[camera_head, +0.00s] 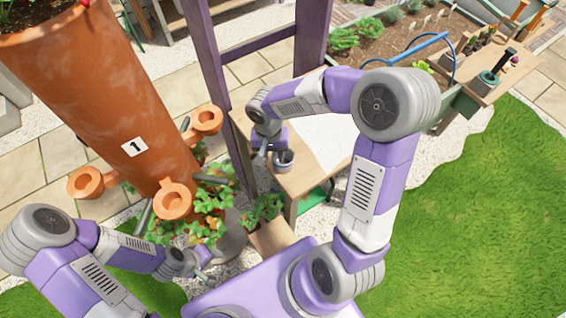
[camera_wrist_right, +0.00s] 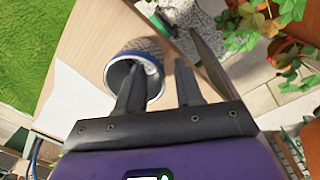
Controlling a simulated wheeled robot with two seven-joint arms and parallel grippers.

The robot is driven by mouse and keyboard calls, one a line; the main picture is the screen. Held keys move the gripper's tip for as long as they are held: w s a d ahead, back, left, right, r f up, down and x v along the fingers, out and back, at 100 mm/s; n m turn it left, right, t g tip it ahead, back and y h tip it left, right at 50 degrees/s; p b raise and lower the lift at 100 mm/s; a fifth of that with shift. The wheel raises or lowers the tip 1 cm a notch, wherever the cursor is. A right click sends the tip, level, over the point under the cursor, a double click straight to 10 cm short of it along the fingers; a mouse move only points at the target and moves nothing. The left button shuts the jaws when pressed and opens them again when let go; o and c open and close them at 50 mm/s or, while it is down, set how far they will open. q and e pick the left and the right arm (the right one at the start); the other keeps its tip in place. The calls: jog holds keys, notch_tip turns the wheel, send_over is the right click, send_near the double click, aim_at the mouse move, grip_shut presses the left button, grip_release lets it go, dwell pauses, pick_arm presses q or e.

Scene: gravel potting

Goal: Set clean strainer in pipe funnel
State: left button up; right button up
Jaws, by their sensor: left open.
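A small grey cup with a mesh-like side, which looks like the strainer (camera_head: 284,158), stands on a wooden bench. The strainer also shows in the right wrist view (camera_wrist_right: 156,50), with its opening toward the camera. My right gripper (camera_head: 264,153) is open at it. In the right wrist view the fingers (camera_wrist_right: 160,88) lie either side of the cup's near wall, one over its opening and one outside; contact is unclear. My left gripper (camera_head: 204,270) is open and empty, low beside the plants. A large terracotta pipe (camera_head: 110,110) carries several cup-shaped side funnels (camera_head: 174,200).
The wooden bench (camera_head: 300,182) has a white sheet (camera_head: 328,138) on it. Purple posts (camera_head: 207,60) stand between pipe and bench. Leafy plants (camera_head: 215,200) crowd the pipe's foot. A planting bed (camera_head: 400,40) lies behind; grass is open at right.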

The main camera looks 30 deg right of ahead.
grip_shut()
dwell(0.3)
